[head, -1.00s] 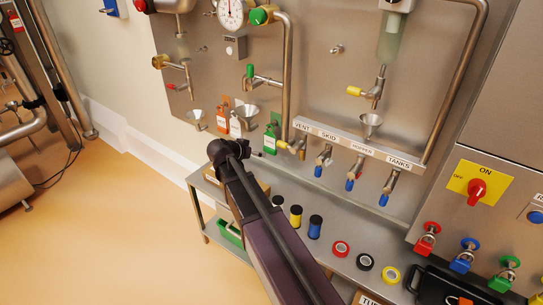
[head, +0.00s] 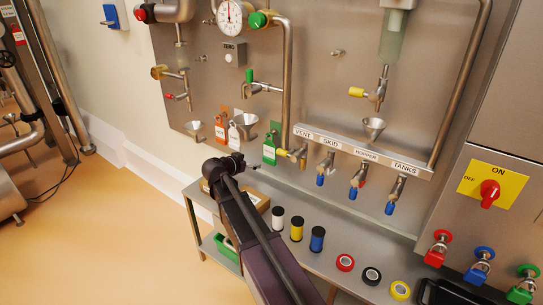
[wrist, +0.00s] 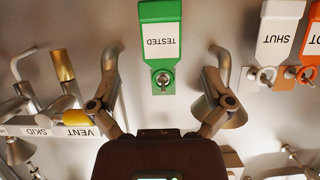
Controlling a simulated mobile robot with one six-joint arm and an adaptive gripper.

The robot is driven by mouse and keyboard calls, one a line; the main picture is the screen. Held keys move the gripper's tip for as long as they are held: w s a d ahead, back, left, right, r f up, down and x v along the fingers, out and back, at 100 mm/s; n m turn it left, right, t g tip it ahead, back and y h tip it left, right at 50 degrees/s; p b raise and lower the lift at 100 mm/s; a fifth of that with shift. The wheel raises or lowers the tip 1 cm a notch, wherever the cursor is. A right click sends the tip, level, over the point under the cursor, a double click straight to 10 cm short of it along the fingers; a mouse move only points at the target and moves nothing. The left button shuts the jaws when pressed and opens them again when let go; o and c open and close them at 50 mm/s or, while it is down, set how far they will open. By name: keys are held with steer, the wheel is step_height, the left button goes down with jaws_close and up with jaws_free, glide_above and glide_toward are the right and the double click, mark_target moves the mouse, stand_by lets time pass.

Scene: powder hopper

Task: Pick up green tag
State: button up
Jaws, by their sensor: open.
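The green tag (head: 269,149) hangs on the steel panel, left of the vent valve. In the wrist view the green tag (wrist: 160,50) reads TESTED upside down, and its ringed end is on a small metal peg (wrist: 163,79). My gripper (wrist: 164,52) is open, with one finger on each side of the tag and a gap on both sides. Nothing is between the fingers except the tag, seen against the panel; I cannot tell how far off the fingertips are. In the head view my gripper (head: 252,166) is just below and left of the tag, partly hidden by my arm.
A white SHUT tag (wrist: 278,40) and an orange tag (wrist: 308,50) hang beside it. The vent valve (wrist: 65,85) is close on the other side. A steel funnel (head: 246,122) sticks out nearby. The bench (head: 310,252) below carries spools and tape rolls.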

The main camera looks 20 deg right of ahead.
mark_target(268, 160)
steer(key=shift+b+x, duration=1.55)
steer(key=shift+x, duration=2.6)
steer(key=shift+f, duration=0.1)
steer(key=b+x, duration=0.2)
steer(key=x, duration=0.2)
steer(key=shift+w+f, duration=0.1)
steer(key=shift+f, duration=0.15)
steer(key=shift+w+d+f, duration=0.1)
steer(key=shift+w+d, duration=0.1)
steer(key=shift+d, duration=0.2)
steer(key=c, duration=0.7)
